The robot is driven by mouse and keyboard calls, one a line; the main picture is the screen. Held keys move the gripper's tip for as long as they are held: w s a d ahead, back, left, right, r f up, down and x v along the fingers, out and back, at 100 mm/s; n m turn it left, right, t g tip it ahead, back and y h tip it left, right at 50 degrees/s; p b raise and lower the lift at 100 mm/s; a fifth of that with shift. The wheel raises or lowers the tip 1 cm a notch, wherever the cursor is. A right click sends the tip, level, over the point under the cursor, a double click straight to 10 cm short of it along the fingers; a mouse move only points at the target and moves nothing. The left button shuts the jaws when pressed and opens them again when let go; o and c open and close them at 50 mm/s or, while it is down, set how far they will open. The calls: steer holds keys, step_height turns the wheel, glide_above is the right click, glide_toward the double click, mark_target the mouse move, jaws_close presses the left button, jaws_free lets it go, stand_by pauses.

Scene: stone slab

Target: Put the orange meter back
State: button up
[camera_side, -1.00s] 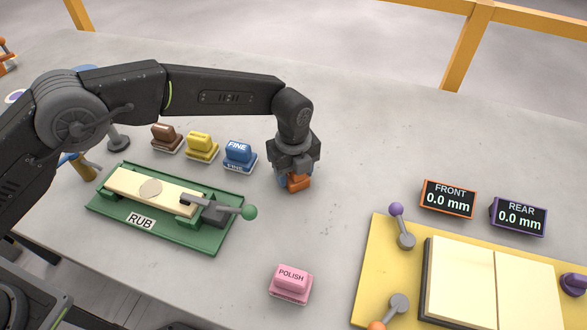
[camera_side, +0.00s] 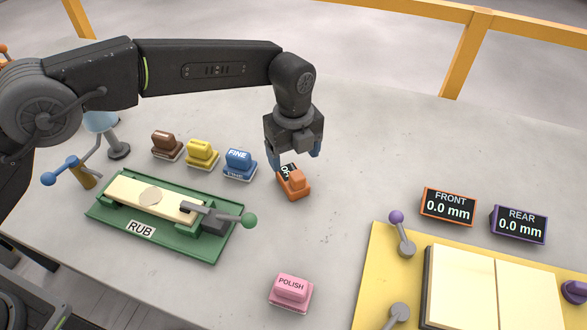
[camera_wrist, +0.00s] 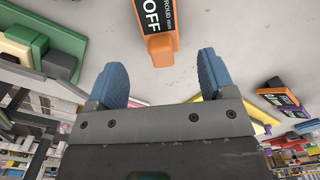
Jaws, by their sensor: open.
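The orange meter (camera_side: 293,184) stands on the grey slab, right of the blue FINE block. Its dark display reads OFF in the wrist view (camera_wrist: 155,18). My gripper (camera_side: 294,160) is just above and behind the meter in the side view, with its blue fingers spread and nothing between them. In the wrist view my gripper (camera_wrist: 165,85) shows its two fingers apart, with the meter beyond the tips and roughly between them. The meter's far end is cut off by the top of the wrist view.
A green RUB fixture (camera_side: 220,244) with a clamped pale strip lies left. Brown (camera_side: 166,145), yellow (camera_side: 202,154) and blue (camera_side: 239,163) blocks stand behind it. A pink POLISH block (camera_side: 290,292) is in front. The yellow board (camera_side: 376,270), FRONT display (camera_side: 448,207) and REAR display (camera_side: 519,224) are right.

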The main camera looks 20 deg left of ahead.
steer(key=shift+r, duration=2.1)
steer(key=s+a+r+n+t, duration=0.1)
steer(key=s+a+r+n, duration=0.4)
steer(key=a+r+n, duration=0.4)
steer(key=s+a+r+n+t, duration=0.2)
steer(key=s+a+r+n, duration=0.4)
steer(key=a, duration=0.5)
steer(key=s+a+f+n+t, duration=0.1)
steer(key=s+a+n, duration=0.4)
steer(key=s, duration=0.3)
steer(key=s+a+f+n+t, duration=0.1)
steer(key=s+a+f+n, duration=0.1)
steer(key=s+a+n, duration=0.3)
steer(key=s+n, duration=0.2)
steer(key=s, duration=0.1)
steer(key=shift+s+t, duration=0.2)
steer(key=shift+t, duration=0.1)
